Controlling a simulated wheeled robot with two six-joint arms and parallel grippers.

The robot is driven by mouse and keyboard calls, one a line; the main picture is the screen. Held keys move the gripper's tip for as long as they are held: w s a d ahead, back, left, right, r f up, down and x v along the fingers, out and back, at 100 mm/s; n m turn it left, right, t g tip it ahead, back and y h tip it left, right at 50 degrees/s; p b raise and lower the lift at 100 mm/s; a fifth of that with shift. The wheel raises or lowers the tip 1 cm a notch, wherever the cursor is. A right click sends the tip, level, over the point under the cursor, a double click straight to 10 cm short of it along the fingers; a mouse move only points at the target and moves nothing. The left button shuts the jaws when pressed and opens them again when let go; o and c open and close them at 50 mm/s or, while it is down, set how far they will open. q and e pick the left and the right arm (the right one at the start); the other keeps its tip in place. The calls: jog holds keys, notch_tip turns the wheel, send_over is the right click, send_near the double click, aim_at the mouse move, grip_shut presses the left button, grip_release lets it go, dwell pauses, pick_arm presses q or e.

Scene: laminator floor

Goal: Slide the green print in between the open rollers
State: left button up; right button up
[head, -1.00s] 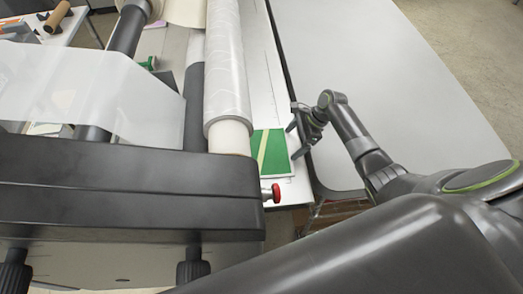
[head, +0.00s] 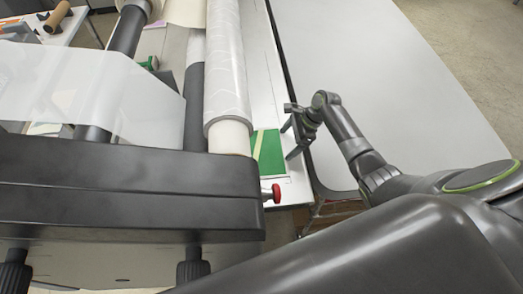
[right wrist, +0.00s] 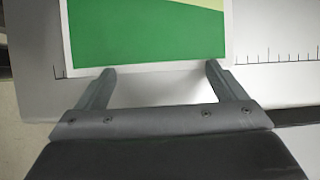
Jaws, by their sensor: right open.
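The green print (head: 270,152), with a pale stripe and white border, lies flat on the white feed table (head: 285,192). Its left part is hidden under the film-wrapped roll (head: 228,75). A dark roller (head: 196,110) runs left of that roll; the gap between the rollers is hidden. My right gripper (head: 287,144) is open at the print's right edge. In the right wrist view, both fingertips (right wrist: 160,69) meet the white border of the print (right wrist: 145,35), one towards each corner. I cannot tell whether they press on it. My left gripper is out of view.
A wide grey table (head: 390,80) lies to the right, mostly clear. A ruler scale (right wrist: 285,57) marks the feed table.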

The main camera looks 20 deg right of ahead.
jog(key=shift+d, duration=0.2)
jog(key=shift+s, duration=0.1)
jog(key=shift+s+a, duration=0.15)
jog(key=shift+s, duration=0.3)
jog(key=shift+w+a, duration=0.2)
jog(key=shift+a, duration=0.65)
jog(key=shift+s+d, duration=0.1)
jog(key=shift+d, duration=0.55)
dwell(0.7)
jog(key=shift+a+r+v, duration=0.1)
jog(key=shift+a+v, duration=0.05)
jog(key=shift+v, duration=0.9)
jog(key=shift+a+r+v, duration=0.1)
jog(key=shift+a+v, duration=0.1)
jog(key=shift+v, duration=0.8)
jog(key=shift+a+r+v, duration=0.1)
jog(key=shift+a+v, duration=0.05)
jog(key=shift+v, duration=0.9)
